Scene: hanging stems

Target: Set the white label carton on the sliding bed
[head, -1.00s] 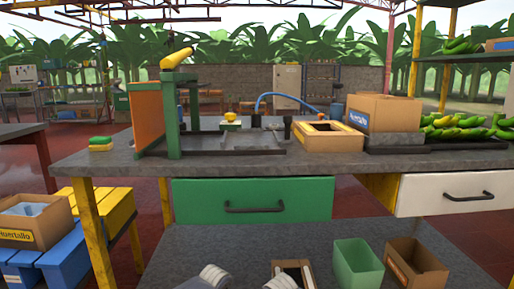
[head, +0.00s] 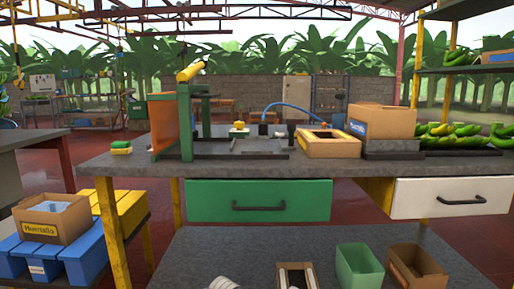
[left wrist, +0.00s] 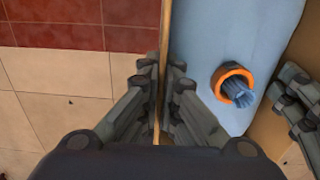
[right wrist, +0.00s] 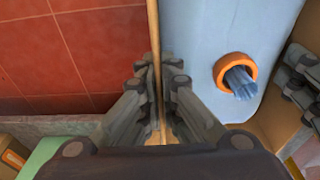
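My left gripper (left wrist: 161,90) is shut on the thin upright wall of a brown carton (left wrist: 288,87). My right gripper (right wrist: 159,88) is shut on a wall of what looks like the same carton (right wrist: 282,108). A light blue surface with an orange ring around a blue bundle shows inside it, and the other gripper's fingers show at each right edge. Its label is hidden. In the head view, a grey plate with dark rails (head: 262,146), possibly the sliding bed, lies on the workbench beside a green frame (head: 186,125) with an orange panel (head: 164,126).
An open carton (head: 332,147) and a blue-and-white-labelled carton (head: 385,120) stand right of the plate, beside green bananas (head: 450,135). A green bin (head: 358,266) and a brown carton (head: 416,268) stand on a near grey surface (head: 265,245). A yellow-labelled carton (head: 50,228) sits left.

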